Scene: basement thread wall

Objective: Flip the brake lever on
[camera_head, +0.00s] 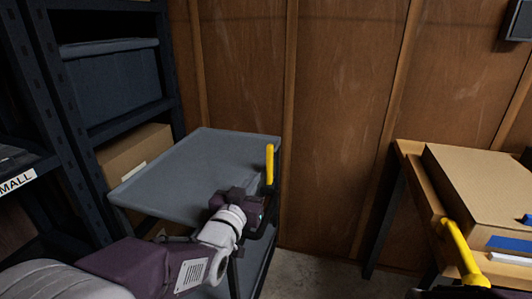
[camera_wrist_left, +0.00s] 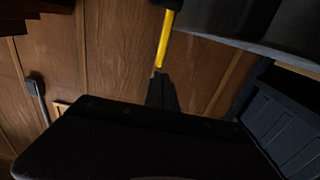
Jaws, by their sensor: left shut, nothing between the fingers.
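A grey cart (camera_head: 205,165) stands beside the shelf, with a yellow upright bar (camera_head: 270,165) at its right corner. No part is clearly marked as the brake lever, and I cannot tell whether this bar is it. My left gripper (camera_head: 266,196) is shut and empty at the cart's right edge, close below the yellow bar. In the left wrist view the dark fingertips (camera_wrist_left: 160,88) point at the lower end of the yellow bar (camera_wrist_left: 165,45). I cannot tell whether they touch it. My right gripper is not clearly in view.
A dark shelf with a blue-grey bin (camera_head: 112,82) and a cardboard box (camera_head: 135,150) is at left. A wooden table (camera_head: 408,165) with a flat cardboard box (camera_head: 490,185) and another yellow bar (camera_head: 460,250) stands at right. Bare floor (camera_head: 315,275) lies between cart and table.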

